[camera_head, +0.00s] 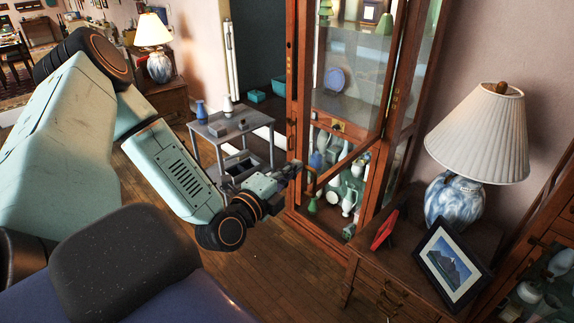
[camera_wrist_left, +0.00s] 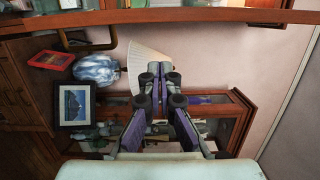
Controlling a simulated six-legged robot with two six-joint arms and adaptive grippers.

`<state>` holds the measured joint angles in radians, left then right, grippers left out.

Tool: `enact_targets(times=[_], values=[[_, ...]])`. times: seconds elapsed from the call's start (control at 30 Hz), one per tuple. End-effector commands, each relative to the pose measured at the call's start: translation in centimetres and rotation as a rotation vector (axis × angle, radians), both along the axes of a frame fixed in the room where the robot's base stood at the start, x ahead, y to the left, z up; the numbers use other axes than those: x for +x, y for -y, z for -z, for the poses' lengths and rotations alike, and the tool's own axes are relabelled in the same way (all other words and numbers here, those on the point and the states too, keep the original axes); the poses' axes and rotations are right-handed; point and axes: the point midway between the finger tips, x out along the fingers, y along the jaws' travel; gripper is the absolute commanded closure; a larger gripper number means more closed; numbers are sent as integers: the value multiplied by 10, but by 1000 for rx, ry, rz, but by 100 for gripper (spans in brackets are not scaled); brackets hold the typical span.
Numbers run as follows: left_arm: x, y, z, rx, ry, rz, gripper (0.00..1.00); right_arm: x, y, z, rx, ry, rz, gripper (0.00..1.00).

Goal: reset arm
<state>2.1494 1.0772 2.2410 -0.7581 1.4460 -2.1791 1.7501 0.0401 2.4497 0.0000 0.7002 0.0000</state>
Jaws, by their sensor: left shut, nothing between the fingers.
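My left arm comes in from the left in the head view. Its gripper (camera_head: 295,168) is in front of the lower left part of the tall wooden glass cabinet (camera_head: 297,70). The fingers are shut with nothing between them. In the left wrist view the gripper (camera_wrist_left: 160,72) points away from the camera, its fingertips close together. A glazed door panel (camera_head: 398,75) of the cabinet appears to stand out at an angle, its lower rail near the gripper. Whether the fingers touch the cabinet cannot be told. My right gripper does not show.
A lamp with a pleated shade (camera_head: 478,135), a framed mountain picture (camera_head: 447,264) and a red frame (camera_head: 385,230) stand on a wooden chest (camera_head: 372,290). A grey side table (camera_head: 232,128) stands behind my arm. Wooden floor (camera_head: 285,265) is bare below the gripper.

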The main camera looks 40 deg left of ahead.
Motion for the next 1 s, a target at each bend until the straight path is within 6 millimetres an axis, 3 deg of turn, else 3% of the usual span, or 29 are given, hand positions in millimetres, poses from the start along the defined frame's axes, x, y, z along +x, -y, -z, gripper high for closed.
enact_targets(times=[0.2,0.6,0.77,1.0], values=[[-12,-3,-2,0,-1,-1,100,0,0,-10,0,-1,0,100],[-13,-3,0,-47,4,1,100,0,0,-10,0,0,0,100],[-14,0,14,-308,-34,1,100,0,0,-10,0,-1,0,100],[-22,17,59,-847,-197,-75,100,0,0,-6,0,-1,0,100]])
